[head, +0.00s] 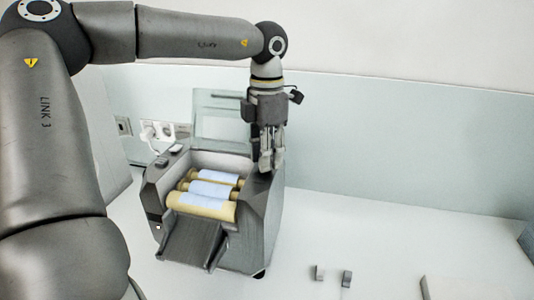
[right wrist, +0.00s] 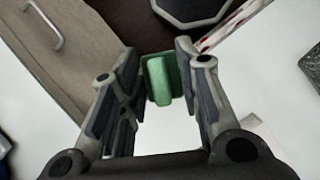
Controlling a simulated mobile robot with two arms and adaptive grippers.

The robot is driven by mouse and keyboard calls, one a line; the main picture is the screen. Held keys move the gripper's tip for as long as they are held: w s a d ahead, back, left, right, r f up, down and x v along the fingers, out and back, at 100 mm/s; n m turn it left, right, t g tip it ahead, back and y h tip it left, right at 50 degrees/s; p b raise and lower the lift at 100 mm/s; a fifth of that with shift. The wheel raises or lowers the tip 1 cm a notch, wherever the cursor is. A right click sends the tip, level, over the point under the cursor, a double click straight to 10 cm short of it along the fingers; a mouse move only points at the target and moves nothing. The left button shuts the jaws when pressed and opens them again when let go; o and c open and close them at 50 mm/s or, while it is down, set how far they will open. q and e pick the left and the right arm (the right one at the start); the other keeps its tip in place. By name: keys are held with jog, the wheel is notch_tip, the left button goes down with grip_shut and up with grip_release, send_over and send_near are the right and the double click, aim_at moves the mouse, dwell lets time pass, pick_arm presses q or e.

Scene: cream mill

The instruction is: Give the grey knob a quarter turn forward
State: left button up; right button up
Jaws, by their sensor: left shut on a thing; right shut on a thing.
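The mill (head: 258,222) is a grey machine with several cream rollers (head: 202,207) in its open top and a clear lid (head: 222,118) raised behind them. My left gripper (head: 270,163) points down at the top of the mill's right side wall. Its fingers are shut on the grey knob there, which they mostly hide, so I cannot tell how it is turned. In the right wrist view my right gripper (right wrist: 160,68) is shut on a green block-like thing (right wrist: 160,82) between its fingertips. The right gripper does not show in the head view.
Two small grey pieces, one left (head: 319,272) and one right (head: 347,279), stand on the white table right of the mill. A pale flat thing (head: 465,289) lies at the front right. A wall (head: 400,130) and a socket (head: 180,130) stand behind. The table's right middle is clear.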

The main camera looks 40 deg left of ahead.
pick_arm(q)
jog(key=shift+r+m, duration=0.1)
jog(key=shift+m, duration=0.4)
jog(key=o, duration=1)
notch_tip(320, 180, up, 12)
dwell(0.7)
